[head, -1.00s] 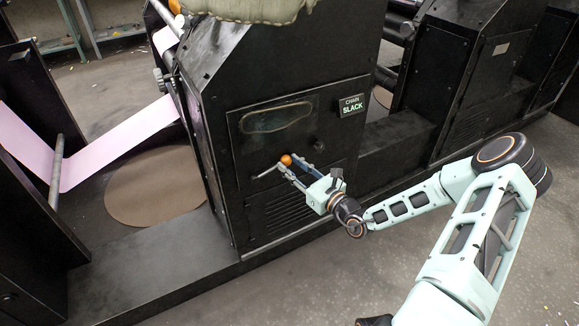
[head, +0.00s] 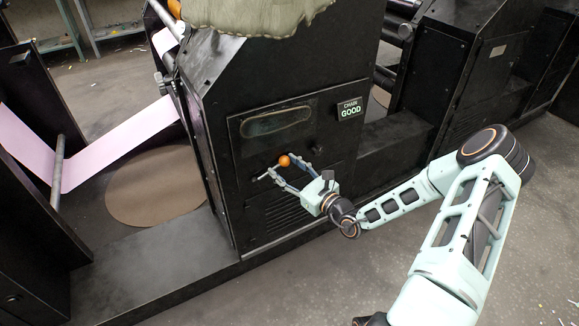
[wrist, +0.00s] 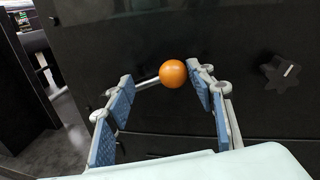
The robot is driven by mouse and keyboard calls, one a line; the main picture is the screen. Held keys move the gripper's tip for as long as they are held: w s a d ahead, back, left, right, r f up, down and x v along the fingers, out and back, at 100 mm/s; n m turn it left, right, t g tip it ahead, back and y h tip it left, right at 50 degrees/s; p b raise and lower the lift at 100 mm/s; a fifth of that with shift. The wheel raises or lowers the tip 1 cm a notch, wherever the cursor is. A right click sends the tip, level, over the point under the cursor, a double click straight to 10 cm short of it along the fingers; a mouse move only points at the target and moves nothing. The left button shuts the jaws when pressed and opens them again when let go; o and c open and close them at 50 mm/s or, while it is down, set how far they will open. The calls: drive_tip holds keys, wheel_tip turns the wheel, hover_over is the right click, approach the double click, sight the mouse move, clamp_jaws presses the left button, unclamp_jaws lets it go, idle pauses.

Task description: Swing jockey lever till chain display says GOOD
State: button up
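The chain display (head: 350,109) on the black machine's side reads GOOD in the head view. The jockey lever is a thin metal rod with an orange ball knob (head: 284,160), pointing up and right from its lower left end. My gripper (head: 287,171) is at the knob with its fingers spread. In the wrist view the orange knob (wrist: 173,73) sits between the tips of my gripper (wrist: 164,80), close to the right finger and well clear of the left one. The rod runs left from the knob, partly behind the left finger.
A dark star-shaped knob (wrist: 281,73) is on the panel to the right of the lever. An oval window (head: 276,121) is above it. Grey floor is open in front.

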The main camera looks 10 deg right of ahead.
drive_tip(key=o, duration=0.4)
drive_tip(key=shift+a, duration=0.25)
drive_tip(key=shift+d, duration=0.2)
drive_tip(key=shift+d, duration=0.1)
drive_tip(key=shift+s+d, duration=0.2)
drive_tip(key=shift+s, duration=0.05)
drive_tip(key=v, duration=1.1)
drive_tip(key=shift+s, duration=0.2)
